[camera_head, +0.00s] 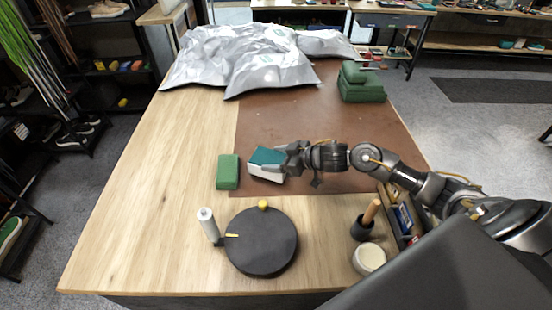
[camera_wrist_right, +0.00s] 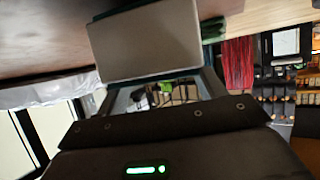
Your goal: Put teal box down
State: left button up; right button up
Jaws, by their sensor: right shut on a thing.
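The teal box (camera_head: 267,162) has a teal top and white sides. In the head view it is at the left part of the brown mat (camera_head: 320,130), just right of a green box. My right gripper (camera_head: 287,159) comes in from the right and is shut on it. In the right wrist view the box (camera_wrist_right: 146,42) shows as a plain grey face between the fingers of the gripper (camera_wrist_right: 160,84). I cannot tell whether its underside touches the mat. My left gripper is in neither view.
A green box (camera_head: 228,171) stands close to the left. Green boxes (camera_head: 361,84) are stacked at the back right. Silver bags (camera_head: 250,60) cover the back. A black round turntable (camera_head: 262,241), a white roller (camera_head: 208,224), a wooden-handled tool (camera_head: 366,220) and a jar (camera_head: 369,259) stand in front.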

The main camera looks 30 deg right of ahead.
jog(key=shift+f, duration=0.4)
jog(key=o, duration=1.2)
jog(key=shift+f, duration=0.15)
jog(key=shift+r, duration=0.2)
jog(key=shift+b+v, duration=1.05)
jog(key=shift+v, duration=4.9)
